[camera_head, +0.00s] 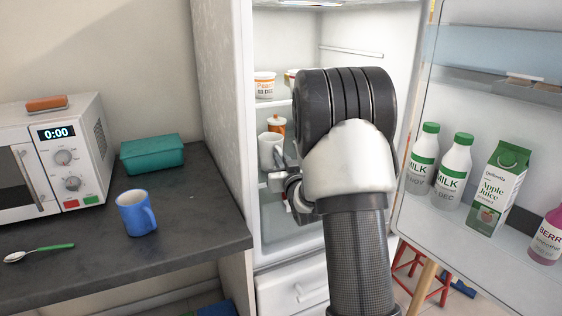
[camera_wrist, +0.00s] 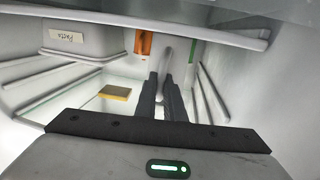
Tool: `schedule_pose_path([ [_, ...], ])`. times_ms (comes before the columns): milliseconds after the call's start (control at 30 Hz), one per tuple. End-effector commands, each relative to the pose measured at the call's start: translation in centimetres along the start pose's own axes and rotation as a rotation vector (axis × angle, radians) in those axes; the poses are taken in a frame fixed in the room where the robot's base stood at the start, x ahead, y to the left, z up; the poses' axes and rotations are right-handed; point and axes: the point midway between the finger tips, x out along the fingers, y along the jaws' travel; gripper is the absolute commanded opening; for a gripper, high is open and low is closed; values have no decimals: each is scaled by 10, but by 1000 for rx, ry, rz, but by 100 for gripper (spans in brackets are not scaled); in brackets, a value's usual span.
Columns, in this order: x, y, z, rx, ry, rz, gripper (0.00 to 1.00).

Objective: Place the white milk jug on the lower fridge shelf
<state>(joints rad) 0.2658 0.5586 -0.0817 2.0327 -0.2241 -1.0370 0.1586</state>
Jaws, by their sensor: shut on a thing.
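The white milk jug (camera_head: 268,150) is inside the open fridge, left of my forearm in the head view. My gripper (camera_head: 280,170) is beside it, mostly hidden by my own wrist. In the wrist view my gripper (camera_wrist: 165,88) has its dark fingers close together on a narrow pale part, which looks like part of the jug (camera_wrist: 166,58). The lower fridge shelf (camera_head: 265,185) shows its edge below the jug. I cannot tell whether the jug touches it.
An orange-capped container (camera_head: 277,124) stands behind the jug. Tubs (camera_head: 264,85) sit on the shelf above. The wrist view shows a labelled bin (camera_wrist: 75,38) and a yellow block (camera_wrist: 115,92). The open door (camera_head: 405,215), holding bottles and a carton, is at right.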

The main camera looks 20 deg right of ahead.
Motion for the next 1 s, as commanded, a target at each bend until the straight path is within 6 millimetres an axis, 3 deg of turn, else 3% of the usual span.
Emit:
schedule_pose_path([
  [367, 0, 0, 3, 0, 3, 0, 0],
  [400, 0, 0, 2, 0, 2, 0, 12],
  [500, 0, 0, 2, 0, 2, 0, 28],
  [867, 0, 0, -3, 0, 1, 0, 28],
  [1000, -18, 0, -2, 0, 0, 1, 28],
])
